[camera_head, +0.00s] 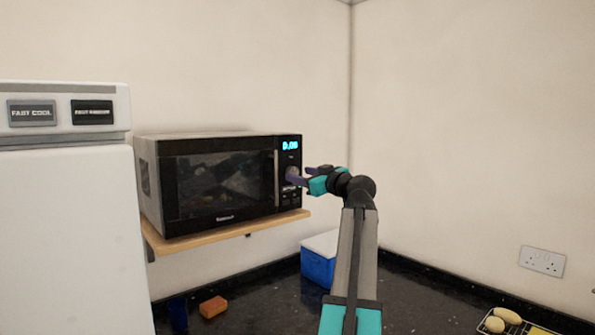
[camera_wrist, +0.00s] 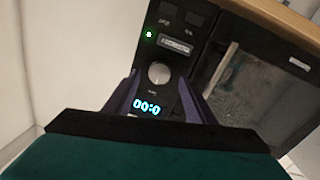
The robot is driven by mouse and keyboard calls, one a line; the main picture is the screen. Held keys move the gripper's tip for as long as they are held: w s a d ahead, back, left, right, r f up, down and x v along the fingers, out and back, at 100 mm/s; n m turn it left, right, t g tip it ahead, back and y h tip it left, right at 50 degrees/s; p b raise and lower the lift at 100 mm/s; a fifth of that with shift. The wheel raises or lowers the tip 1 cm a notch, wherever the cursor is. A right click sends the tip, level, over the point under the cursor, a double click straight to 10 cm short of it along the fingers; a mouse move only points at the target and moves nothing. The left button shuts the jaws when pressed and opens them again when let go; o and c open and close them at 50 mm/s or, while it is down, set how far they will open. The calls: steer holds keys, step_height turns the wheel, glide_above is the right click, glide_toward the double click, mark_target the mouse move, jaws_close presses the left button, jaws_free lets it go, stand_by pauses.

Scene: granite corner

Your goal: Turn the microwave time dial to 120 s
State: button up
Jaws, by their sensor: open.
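The black microwave (camera_head: 225,180) stands on a wooden wall shelf with its door shut. Its control panel is at the right side, with a lit blue display (camera_head: 290,145). In the wrist view the display (camera_wrist: 147,107) appears upside down and seems to show zeros. The round silver time dial (camera_wrist: 159,74) shows clearly in the wrist view, between the two fingers. My gripper (camera_head: 296,176) is open at the panel, its purple fingers on either side of the dial. In the wrist view my gripper (camera_wrist: 160,90) holds nothing; I cannot tell whether the fingers touch the dial.
The wooden shelf (camera_head: 230,233) juts out below the microwave. A white fridge (camera_head: 70,230) stands at the left. A blue box with a white lid (camera_head: 318,268), an orange sponge-like block (camera_head: 213,307) and a tray with potatoes (camera_head: 495,324) are on the dark counter (camera_head: 420,300).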

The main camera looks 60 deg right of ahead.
mark_target(293, 172)
steer(key=shift+p+x, duration=0.4)
steer(key=shift+x, duration=1.05)
steer(key=shift+c, duration=0.4)
